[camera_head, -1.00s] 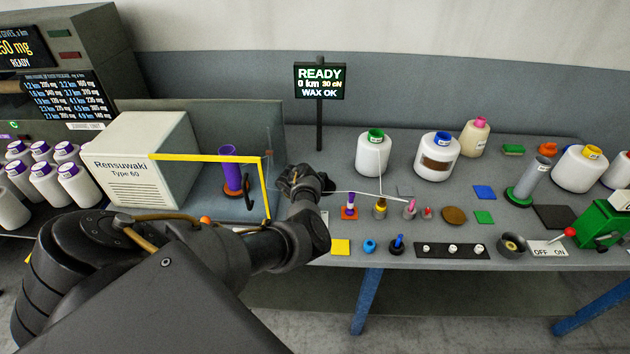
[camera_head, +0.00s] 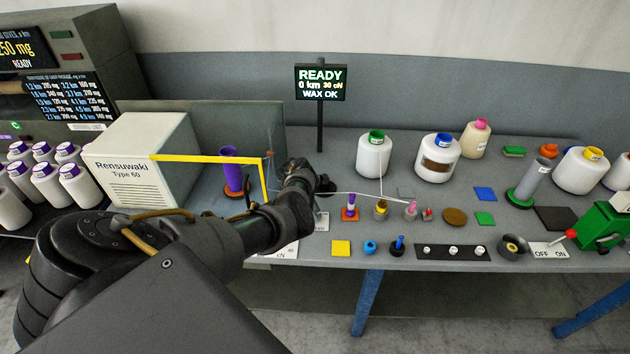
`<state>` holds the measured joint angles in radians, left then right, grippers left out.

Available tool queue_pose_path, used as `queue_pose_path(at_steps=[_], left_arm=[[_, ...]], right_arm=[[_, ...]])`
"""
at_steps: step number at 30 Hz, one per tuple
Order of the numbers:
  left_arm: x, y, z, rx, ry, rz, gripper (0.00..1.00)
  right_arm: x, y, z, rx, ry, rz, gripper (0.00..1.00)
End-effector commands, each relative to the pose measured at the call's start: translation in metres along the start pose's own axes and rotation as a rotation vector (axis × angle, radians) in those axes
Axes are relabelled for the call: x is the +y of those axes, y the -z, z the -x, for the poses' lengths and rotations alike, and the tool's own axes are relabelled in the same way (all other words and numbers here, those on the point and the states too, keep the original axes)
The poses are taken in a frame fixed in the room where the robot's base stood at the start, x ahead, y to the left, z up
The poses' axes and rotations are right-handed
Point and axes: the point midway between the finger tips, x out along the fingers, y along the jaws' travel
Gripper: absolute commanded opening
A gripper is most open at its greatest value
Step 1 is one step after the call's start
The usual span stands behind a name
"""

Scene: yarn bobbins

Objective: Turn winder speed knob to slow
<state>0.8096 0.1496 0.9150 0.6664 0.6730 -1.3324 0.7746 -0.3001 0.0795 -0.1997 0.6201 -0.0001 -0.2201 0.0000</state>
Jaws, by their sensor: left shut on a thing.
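My left arm comes in from the left, and its gripper (camera_head: 322,186) is low over the table, right of the winder's yellow frame. It is shut on what seems to be the winder speed knob. The knob is hidden by the hand, so its setting cannot be read. A small white label (camera_head: 322,221) shows just in front of the hand, its text too small to read. The winder (camera_head: 145,165), a pale box marked "Rensuwaki Type 60", stands to the left with a purple cone (camera_head: 232,172) beside it. My right gripper is not in view.
A display on a post (camera_head: 320,82) reads READY, 0 km, 30 cN, WAX OK. A larger white label (camera_head: 278,254) lies partly under my arm. Small coloured bobbins (camera_head: 349,210) stand close to the right of the hand. White yarn packages (camera_head: 374,156) stand farther back.

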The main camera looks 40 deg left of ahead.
Motion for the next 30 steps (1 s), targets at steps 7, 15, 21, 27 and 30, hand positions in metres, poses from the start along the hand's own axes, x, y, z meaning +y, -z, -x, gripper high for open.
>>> queue_pose_path(at_steps=[7, 15, 21, 27, 30], left_arm=[[0.002, 0.0, 0.001, 0.001, -0.004, -0.003, 0.08], [0.001, 0.0, 0.001, 0.001, -0.003, -0.001, 0.52], [0.001, 0.0, 0.001, 0.001, -0.002, -0.001, 0.52], [0.002, -0.005, 0.012, 0.002, -0.005, -0.001, 0.52], [0.003, -0.012, 0.028, 0.003, -0.007, -0.003, 0.52]], right_arm=[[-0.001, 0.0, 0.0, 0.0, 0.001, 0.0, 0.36], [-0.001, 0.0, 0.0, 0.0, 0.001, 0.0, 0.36], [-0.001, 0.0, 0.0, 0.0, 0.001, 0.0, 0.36], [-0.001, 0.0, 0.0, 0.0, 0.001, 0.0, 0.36], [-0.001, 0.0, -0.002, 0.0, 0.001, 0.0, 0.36]])
